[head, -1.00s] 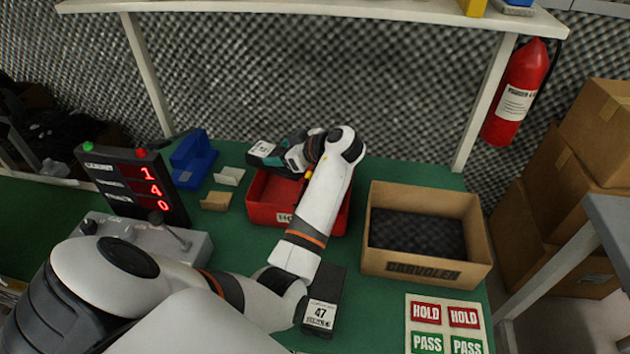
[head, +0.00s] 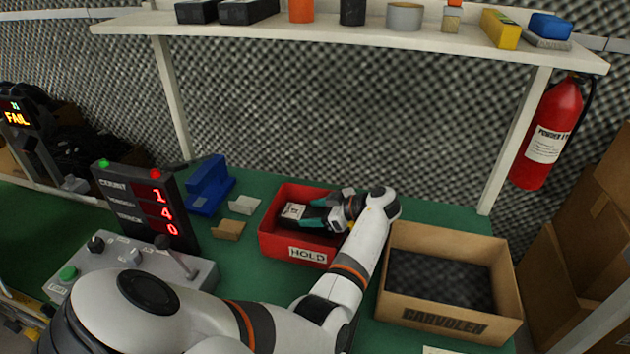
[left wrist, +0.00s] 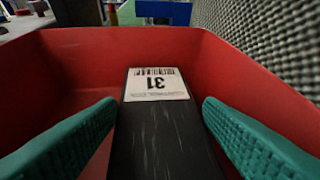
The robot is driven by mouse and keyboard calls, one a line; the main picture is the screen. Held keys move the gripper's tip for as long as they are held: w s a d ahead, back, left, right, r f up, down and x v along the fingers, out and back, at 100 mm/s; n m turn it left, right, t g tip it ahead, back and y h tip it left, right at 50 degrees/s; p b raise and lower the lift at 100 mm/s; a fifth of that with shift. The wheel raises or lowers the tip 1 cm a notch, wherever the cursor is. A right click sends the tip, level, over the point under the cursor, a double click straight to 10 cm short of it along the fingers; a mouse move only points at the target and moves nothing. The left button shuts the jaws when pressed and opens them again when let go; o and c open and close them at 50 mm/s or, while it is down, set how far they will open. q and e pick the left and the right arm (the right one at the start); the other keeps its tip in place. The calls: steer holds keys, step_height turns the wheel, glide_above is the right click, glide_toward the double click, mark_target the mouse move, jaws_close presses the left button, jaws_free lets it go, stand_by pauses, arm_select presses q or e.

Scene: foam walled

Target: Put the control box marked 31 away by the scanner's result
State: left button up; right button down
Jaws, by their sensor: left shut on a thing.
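The control box (head: 292,211) marked 31 is dark with a white label; the number reads upside down in the left wrist view (left wrist: 157,84). It is within the walls of the red bin (head: 308,254) labelled HOLD; whether it touches the floor is hard to tell. My left gripper (head: 317,216) reaches into the bin from the right, shut on the box, with a teal finger on each side (left wrist: 160,140). The scanner's display (head: 16,116) at the far left reads FAIL in orange, with a small green number above. My right gripper is out of view.
A cardboard box (head: 450,316) with dark foam stands right of the red bin. A counter display (head: 150,208) showing 1, 4, 0, a blue holder (head: 209,186) and a grey control panel (head: 190,275) stand left. A shelf (head: 350,30) runs above.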

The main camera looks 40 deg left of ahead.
arm_select(q)
steer(key=shift+f, duration=0.15)
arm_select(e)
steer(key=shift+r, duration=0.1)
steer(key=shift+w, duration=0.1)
arm_select(q)
steer(key=o, duration=1.7)
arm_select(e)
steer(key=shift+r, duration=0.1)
arm_select(q)
steer(key=v, duration=1.2)
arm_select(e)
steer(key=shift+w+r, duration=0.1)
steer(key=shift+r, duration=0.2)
